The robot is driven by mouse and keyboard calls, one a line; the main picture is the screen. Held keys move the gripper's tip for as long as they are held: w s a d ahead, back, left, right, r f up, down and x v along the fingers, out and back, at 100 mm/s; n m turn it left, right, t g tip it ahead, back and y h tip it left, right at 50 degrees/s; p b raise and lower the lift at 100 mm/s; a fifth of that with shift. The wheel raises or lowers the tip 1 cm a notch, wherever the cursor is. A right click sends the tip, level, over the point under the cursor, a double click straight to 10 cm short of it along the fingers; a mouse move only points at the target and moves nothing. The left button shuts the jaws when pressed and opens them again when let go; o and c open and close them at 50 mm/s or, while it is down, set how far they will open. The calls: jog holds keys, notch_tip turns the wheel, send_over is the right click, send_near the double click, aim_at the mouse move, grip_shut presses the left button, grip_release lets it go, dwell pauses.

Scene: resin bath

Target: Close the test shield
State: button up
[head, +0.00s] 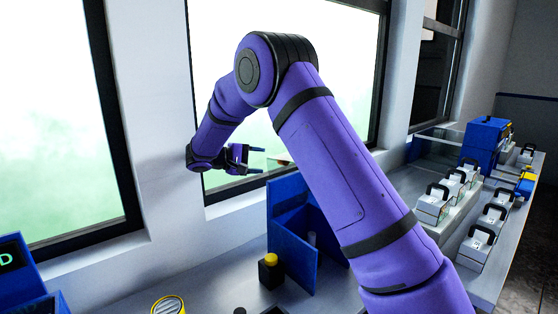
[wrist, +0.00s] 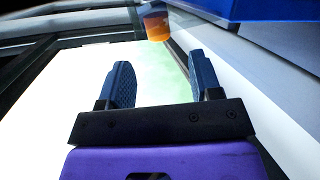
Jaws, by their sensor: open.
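My gripper (head: 258,160) is open and empty, raised in front of the window in the head view. Its two blue fingers stand apart in the wrist view (wrist: 160,68), with nothing between them. A blue upright-walled enclosure (head: 287,232) stands on the bench below and to the right of the gripper; it may be the test shield, but I cannot tell for sure. A small pale piece with a reddish edge (head: 279,162) shows just beyond the fingertips; what it belongs to is unclear. My arm hides part of the enclosure's right side.
A black block with a yellow top (head: 270,270) stands beside the enclosure. A yellow round item (head: 168,305) is at the front. Several white handled containers (head: 433,203) and a blue box (head: 483,142) are at right. An orange piece (wrist: 157,26) lies beyond the fingers.

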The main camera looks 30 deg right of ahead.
jog(key=shift+w+x, duration=0.25)
jog(key=shift+x, duration=1.8)
jog(key=shift+w+x, duration=0.2)
jog(key=shift+x, duration=1.8)
jog(key=shift+r, duration=0.1)
grip_shut()
